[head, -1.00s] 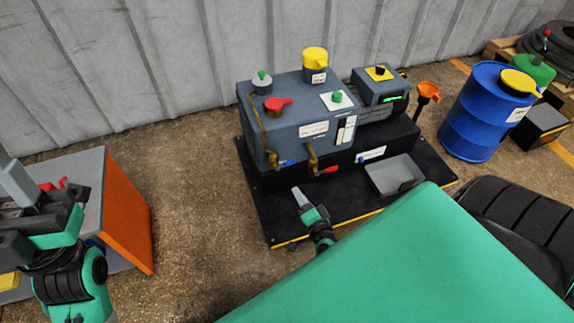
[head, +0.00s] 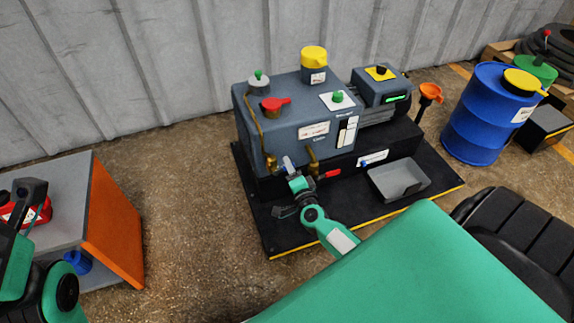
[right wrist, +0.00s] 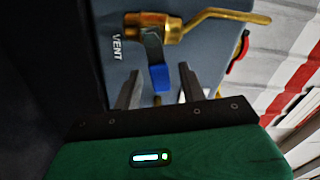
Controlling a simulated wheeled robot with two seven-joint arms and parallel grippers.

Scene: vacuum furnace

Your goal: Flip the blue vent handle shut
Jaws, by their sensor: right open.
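The blue vent handle (right wrist: 161,77) shows in the right wrist view, hanging from a brass valve (right wrist: 155,27) beside the word VENT on the grey machine wall. My right gripper (right wrist: 160,74) is open, with one finger on each side of the handle's blue end; I cannot tell whether either touches it. In the head view my right gripper (head: 289,165) is at the machine's lower left front and hides the blue handle. My left gripper (head: 30,195) is at the far left edge, partly cut off, and its jaw state is unclear.
A second brass valve with a red handle (head: 331,174) is just right of my right gripper. A grey tray (head: 400,180) lies on the black base. An orange-sided bench (head: 108,222) is at left, with a blue drum (head: 478,115) at right.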

